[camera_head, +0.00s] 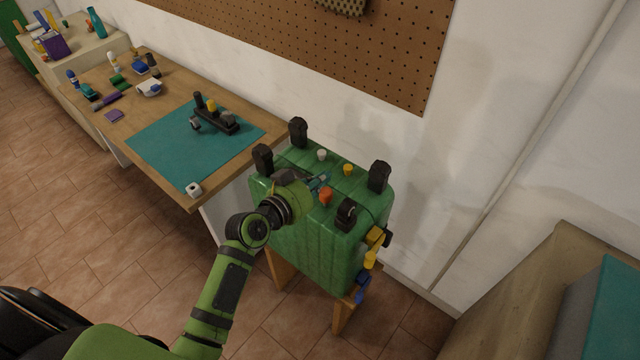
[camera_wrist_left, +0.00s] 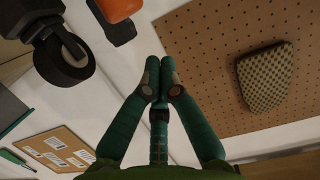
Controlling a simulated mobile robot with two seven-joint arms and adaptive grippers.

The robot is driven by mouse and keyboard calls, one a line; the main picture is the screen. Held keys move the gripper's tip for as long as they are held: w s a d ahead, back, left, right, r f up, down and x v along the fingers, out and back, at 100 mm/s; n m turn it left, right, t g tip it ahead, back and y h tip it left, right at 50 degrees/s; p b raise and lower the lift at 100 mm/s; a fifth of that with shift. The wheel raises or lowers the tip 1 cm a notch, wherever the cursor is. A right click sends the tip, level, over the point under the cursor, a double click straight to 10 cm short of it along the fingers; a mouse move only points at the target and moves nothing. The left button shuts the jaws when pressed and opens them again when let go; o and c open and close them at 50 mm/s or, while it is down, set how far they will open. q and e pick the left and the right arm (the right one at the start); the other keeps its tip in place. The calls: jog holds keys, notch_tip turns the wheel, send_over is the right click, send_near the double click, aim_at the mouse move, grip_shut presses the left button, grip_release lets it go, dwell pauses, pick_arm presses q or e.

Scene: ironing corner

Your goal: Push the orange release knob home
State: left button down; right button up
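The orange release knob (camera_head: 326,197) stands on the top of a green box (camera_head: 325,245), near its front edge. My left gripper (camera_head: 321,181) is low over the box top, just behind the knob in the head view. In the left wrist view the gripper's fingertips (camera_wrist_left: 160,82) meet with nothing visible between them. An orange block (camera_wrist_left: 120,8) that looks like the knob is partly cut off at the top edge there, apart from the fingertips in the picture. I cannot tell how far the knob sticks out. My right gripper is not in view.
Black corner posts (camera_head: 379,176) rise from the box, with a white knob (camera_head: 322,154) and a yellow knob (camera_head: 348,169) between them. A black post with a ring (camera_head: 346,214) stands right of the orange knob. A workbench (camera_head: 185,196) is at the left; a pegboard (camera_head: 400,50) hangs behind.

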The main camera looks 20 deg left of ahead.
aim_at(324, 191)
pick_arm(q)
jog(key=shift+s+a+f, duration=0.1)
jog(key=shift+s+f, duration=0.05)
jog(key=shift+f, duration=1.35)
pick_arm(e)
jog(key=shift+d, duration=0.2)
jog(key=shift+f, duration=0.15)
pick_arm(q)
notch_tip(324, 191, down, 2)
jog(key=b, duration=0.2)
jog(key=shift+f+b, duration=0.15)
jog(key=shift+b, duration=0.15)
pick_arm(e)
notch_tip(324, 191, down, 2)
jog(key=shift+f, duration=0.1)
pick_arm(q)
jog(key=shift+r+p, duration=0.55)
jog(key=s+a+r, duration=0.3)
jog(key=s+r, duration=0.2)
jog(key=s, duration=0.4)
jog(key=shift+a+r, duration=0.15)
jog(key=shift+r, duration=0.15)
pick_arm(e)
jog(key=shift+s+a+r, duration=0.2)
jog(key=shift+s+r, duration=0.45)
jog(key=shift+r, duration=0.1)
